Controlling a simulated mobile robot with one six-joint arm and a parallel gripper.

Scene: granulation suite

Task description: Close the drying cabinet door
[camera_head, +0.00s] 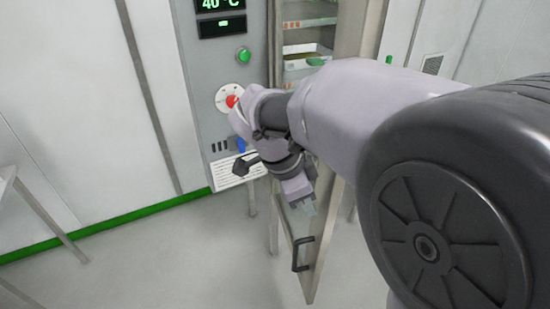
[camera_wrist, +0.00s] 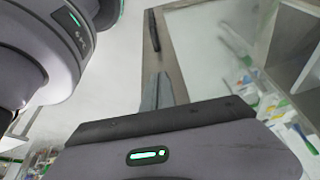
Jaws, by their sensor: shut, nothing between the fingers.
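The drying cabinet (camera_head: 222,65) stands open, with its grey control panel on the left and lit shelves behind my arm. Its door (camera_head: 316,270) is swung out towards me, with a metal frame and a black bar handle (camera_head: 303,254) near its lower end in the picture. My gripper (camera_head: 306,207) is shut and empty, in front of the door and above the handle in the picture; contact cannot be told. In the wrist view, the fingers (camera_wrist: 157,92) lie over the door frame (camera_wrist: 175,60), and the handle (camera_wrist: 154,30) shows beyond them. My arm hides much of the opening.
The panel carries a red-centred dial (camera_head: 231,100), a green button (camera_head: 243,55) and a white label (camera_head: 236,170). Boxes (camera_head: 302,50) sit on the cabinet shelves. A metal table (camera_head: 40,205) stands at the left edge. Floor between table and cabinet is clear.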

